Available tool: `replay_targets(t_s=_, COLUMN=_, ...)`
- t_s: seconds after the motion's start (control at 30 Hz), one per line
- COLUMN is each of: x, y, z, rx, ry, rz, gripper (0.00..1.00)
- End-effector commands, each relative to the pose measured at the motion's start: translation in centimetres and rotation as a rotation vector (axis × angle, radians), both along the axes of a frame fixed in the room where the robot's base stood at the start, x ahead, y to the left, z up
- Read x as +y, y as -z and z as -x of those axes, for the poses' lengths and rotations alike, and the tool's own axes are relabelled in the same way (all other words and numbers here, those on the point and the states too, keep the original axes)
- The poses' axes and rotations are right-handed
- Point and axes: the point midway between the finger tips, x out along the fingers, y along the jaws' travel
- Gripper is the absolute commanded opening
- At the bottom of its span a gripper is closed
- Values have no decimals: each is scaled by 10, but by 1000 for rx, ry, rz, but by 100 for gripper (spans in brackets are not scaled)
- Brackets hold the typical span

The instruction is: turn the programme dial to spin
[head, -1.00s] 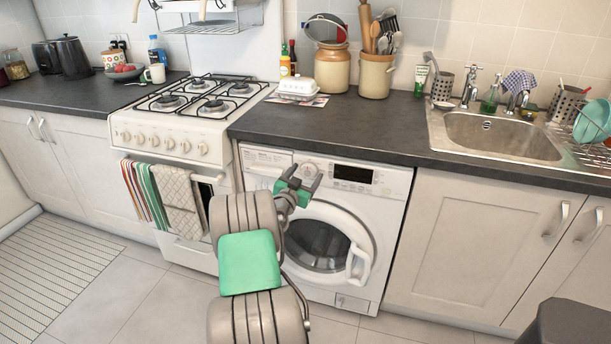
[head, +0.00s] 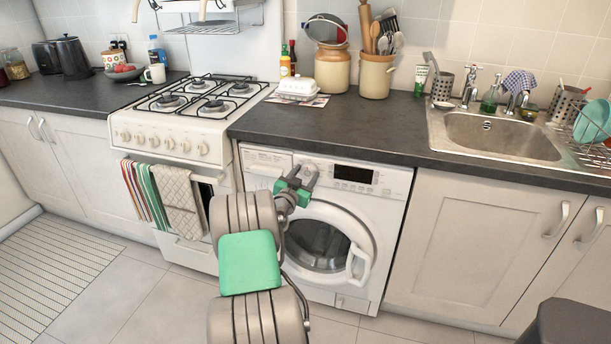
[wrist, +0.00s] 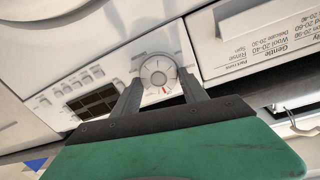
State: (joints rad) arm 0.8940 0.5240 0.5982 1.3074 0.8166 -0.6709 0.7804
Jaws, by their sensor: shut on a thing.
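The white washing machine (head: 392,190) stands under the counter, with a round glass door (head: 318,245) and a dark display (head: 353,174). The programme dial (wrist: 158,69) is a round grey-white knob on its front panel, seen in the wrist view. A red mark on it faces the lower edge of that picture. My gripper (head: 307,168) is at the panel left of the display. In the wrist view its two fingers (wrist: 160,80) are shut on opposite sides of the dial. The dial is largely hidden by the fingers in the head view. The dial's own labels are too small to read.
The detergent drawer front (wrist: 270,45) with printed programme names is beside the dial. The dark counter edge (head: 330,150) runs just above the panel. The cooker (head: 165,140) stands at left and a cupboard (head: 480,230) at right.

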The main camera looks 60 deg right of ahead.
Motion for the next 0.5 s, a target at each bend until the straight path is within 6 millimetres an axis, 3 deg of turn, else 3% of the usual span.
replay_targets(t_s=0.5, x=0, y=3, z=0, rx=132, ry=0, rz=21, gripper=10)
